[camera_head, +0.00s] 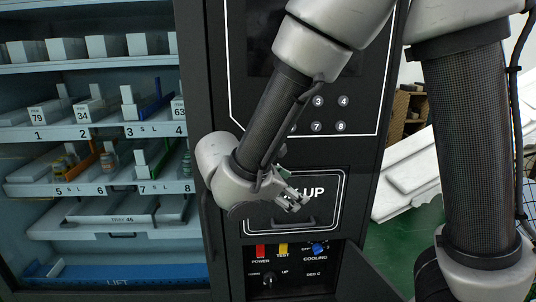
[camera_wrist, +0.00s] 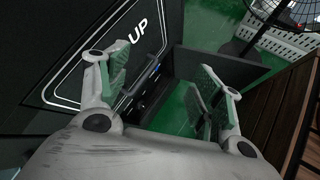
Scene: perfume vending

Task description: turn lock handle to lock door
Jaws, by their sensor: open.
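The black vending machine door (camera_head: 222,240) stands right of the shelves. My gripper (camera_head: 292,199) is in front of its pick-up flap (camera_head: 257,216), partly covering the lettering. The wrist view also shows my gripper (camera_wrist: 164,84), with its two fingers spread wide and nothing between them. A dark bar handle (camera_wrist: 137,90) shows behind and between the fingers, apart from them. In the head view a bar handle (camera_head: 293,222) lies on the flap, just below the fingertips. I cannot make out which part is the lock handle.
Below the flap is a control recess with red (camera_head: 261,251), yellow (camera_head: 283,250) and blue (camera_head: 319,248) controls. A small black panel (camera_head: 369,278) stands open beside it. Shelves (camera_head: 90,130) are at left. White slabs (camera_head: 408,175) lie on the right over green floor.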

